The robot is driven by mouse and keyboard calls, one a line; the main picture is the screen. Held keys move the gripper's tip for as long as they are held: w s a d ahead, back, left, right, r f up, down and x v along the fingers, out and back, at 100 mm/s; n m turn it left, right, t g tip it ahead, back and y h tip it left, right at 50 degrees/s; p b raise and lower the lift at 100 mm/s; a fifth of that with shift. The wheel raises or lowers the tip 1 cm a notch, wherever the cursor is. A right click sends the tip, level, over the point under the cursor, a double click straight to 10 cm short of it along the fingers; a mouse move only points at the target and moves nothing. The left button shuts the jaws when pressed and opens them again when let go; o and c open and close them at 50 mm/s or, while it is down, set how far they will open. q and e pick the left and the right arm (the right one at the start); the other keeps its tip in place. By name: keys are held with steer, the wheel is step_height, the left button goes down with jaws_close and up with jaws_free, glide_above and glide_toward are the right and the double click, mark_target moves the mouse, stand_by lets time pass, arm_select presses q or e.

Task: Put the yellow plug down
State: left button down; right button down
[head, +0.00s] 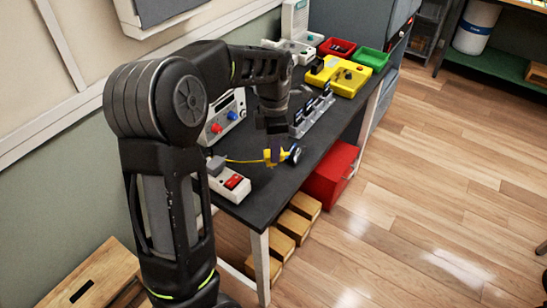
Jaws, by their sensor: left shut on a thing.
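The yellow plug (268,157) is at the near part of the dark workbench, under my left gripper. My left gripper (274,148) points down and is shut on the yellow plug. A yellow cable (243,161) runs from the plug left toward a grey piece by a white box with a red switch (231,183). Whether the plug touches the bench top is too small to tell. My right gripper is not in view.
A blue-and-black round item (291,154) lies just right of the plug. A grey rack with dark slabs (313,113) stands behind it. An instrument with red and blue knobs (223,118) is by the wall. Bare bench (262,190) shows in front.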

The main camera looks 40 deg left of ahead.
arm_select(q)
steer(key=shift+f, duration=1.85)
steer(key=shift+f, duration=0.1)
steer(key=shift+f, duration=0.5)
steer(key=c, duration=1.1)
jaws_free()
steer(key=shift+o, duration=0.2)
